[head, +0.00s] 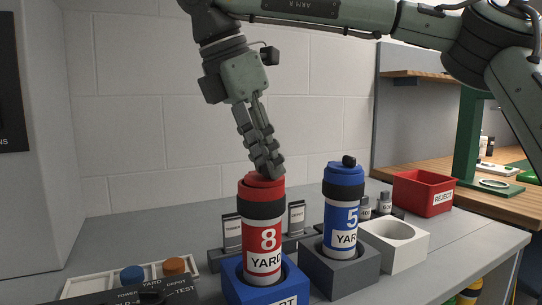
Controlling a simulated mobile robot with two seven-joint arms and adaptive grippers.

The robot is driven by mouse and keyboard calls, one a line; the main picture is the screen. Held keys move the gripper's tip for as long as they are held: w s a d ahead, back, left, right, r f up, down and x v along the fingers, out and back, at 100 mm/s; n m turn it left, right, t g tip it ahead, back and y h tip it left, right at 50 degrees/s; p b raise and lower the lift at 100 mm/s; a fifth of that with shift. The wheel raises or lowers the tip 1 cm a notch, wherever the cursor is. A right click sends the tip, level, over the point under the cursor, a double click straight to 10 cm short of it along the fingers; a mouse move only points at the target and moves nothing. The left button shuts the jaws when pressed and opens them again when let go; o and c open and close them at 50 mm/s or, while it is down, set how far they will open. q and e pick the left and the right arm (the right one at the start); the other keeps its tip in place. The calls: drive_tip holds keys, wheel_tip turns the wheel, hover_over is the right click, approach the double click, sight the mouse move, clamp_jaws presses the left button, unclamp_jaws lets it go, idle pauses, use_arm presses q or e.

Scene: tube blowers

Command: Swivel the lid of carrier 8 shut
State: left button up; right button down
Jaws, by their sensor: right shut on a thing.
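Carrier 8 (262,238) is a red and white canister marked 8 and YARD, with black bands. It stands upright in a blue square holder (234,284) on the grey bench. Its red lid (252,181) is on top, partly hidden by my fingers, so I cannot tell its exact turn or whether a gap is open. My right gripper (267,168) comes down from above, tilted, with its fingertips shut on the top of the lid. My left gripper is not in view.
Blue carrier 5 (343,212) stands close on the right in a grey holder (340,274), a black knob on its lid. An empty white holder (406,251) and a red REJECT bin (424,194) are further right. A control panel (140,293) is front left.

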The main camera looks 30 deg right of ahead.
drive_tip(key=shift+a+m+g, duration=0.4)
drive_tip(key=shift+m, duration=0.4)
drive_tip(key=c, duration=1.2)
unclamp_jaws()
drive_tip(key=v, duration=1.2)
drive_tip(key=shift+r, duration=0.1)
